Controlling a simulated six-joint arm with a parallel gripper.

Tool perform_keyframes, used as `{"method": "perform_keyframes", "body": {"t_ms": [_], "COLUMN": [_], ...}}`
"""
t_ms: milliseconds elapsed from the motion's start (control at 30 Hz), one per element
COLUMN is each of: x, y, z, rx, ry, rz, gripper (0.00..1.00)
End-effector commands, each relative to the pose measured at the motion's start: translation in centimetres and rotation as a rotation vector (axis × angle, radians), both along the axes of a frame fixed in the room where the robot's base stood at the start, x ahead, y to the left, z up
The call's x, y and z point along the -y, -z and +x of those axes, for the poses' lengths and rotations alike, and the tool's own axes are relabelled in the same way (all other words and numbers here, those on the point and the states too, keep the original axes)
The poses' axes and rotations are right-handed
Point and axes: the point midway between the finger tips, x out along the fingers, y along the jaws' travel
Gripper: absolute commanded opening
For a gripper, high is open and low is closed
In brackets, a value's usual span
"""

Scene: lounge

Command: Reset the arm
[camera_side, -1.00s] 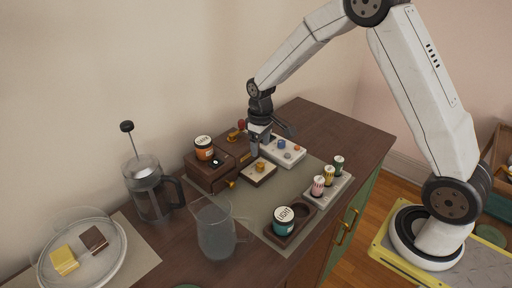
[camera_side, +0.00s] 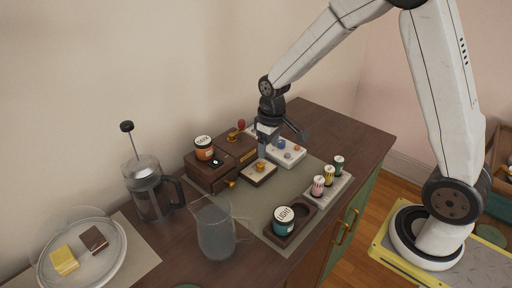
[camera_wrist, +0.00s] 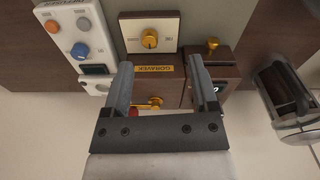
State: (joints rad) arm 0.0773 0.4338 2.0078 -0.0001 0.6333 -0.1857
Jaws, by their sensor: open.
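My gripper (camera_side: 282,141) is open and empty above the back of the cabinet top. I cannot tell how far above these the fingertips are.
An orange jar (camera_side: 204,149) stands on a wooden drawer box. A glass pitcher (camera_side: 216,232), a French press (camera_side: 148,189), a dark green jar (camera_side: 284,221) in a wooden holder and a rack of small jars (camera_side: 328,188) stand nearby. The cabinet's back right is clear.

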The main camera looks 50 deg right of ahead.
Motion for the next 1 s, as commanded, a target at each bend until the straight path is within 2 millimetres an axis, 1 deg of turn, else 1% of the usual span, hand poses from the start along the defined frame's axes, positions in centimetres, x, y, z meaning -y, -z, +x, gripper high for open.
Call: {"method": "perform_keyframes", "body": {"t_ms": [33,100,300,400,533,700,1000], "x": [-0.4,-0.9,-2.1,-2.5,-2.9,-3.2,-3.2], "y": [-0.5,-0.9,-1.8,-1.9,-2.0,-1.9,-1.9], "z": [-1.1,-2.6,-7.1,-9.3,-11.5,-12.9,-13.1], "rx": [0.015,0.036,0.094,0.12,0.145,0.164,0.166], "ry": [0.007,0.021,0.058,0.075,0.093,0.105,0.107], "rz": [0.0,0.0,0.006,0.011,0.016,0.021,0.021], "gripper": [0.76,0.76,0.76,0.76,0.76,0.76,0.76]}}
